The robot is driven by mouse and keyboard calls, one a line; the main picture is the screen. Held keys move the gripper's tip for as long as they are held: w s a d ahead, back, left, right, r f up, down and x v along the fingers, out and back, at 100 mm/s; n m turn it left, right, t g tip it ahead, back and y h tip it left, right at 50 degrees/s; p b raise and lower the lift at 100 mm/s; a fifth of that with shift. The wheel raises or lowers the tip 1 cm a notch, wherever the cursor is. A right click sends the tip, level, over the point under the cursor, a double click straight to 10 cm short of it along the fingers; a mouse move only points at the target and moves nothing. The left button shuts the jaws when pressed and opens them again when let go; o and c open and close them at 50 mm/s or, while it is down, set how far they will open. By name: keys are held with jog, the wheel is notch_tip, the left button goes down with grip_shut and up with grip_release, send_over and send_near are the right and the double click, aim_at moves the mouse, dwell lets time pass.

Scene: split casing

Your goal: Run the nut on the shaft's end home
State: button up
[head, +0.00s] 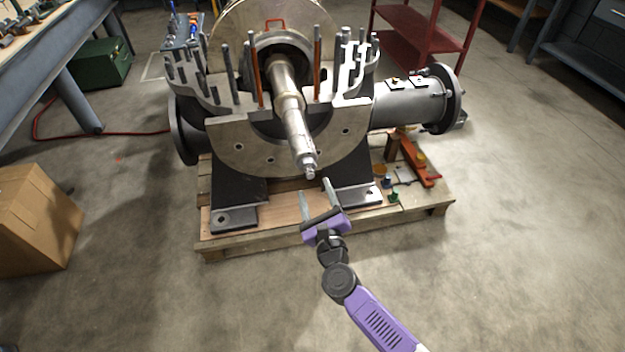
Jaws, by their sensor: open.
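The shaft (291,112) is a bright stepped metal rod that juts out of the casing toward me and slants down in the picture. Its end (309,172) is a narrower tip; a nut cannot be made out clearly there. My gripper (314,193) is open, its two thin fingers pointing up toward the shaft's end. The fingers lie just below and in front of the tip in the picture. I cannot tell the gap in depth, and I see nothing held between them.
The split casing (238,148), ringed with upright studs, sits on a wooden pallet (225,246). Flanged pipes (410,100) stick out both sides. An orange tool (414,160) and small parts lie on the pallet's right. A cardboard box (35,220) stands left. The floor in front is clear.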

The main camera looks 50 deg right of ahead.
aim_at(308, 165)
jog(key=shift+b+x, duration=0.8)
jog(key=shift+x, duration=3.6)
jog(key=shift+w, duration=0.1)
jog(key=shift+w+d+r, duration=0.1)
jog(key=shift+w+d, duration=0.1)
jog(key=shift+w, duration=0.05)
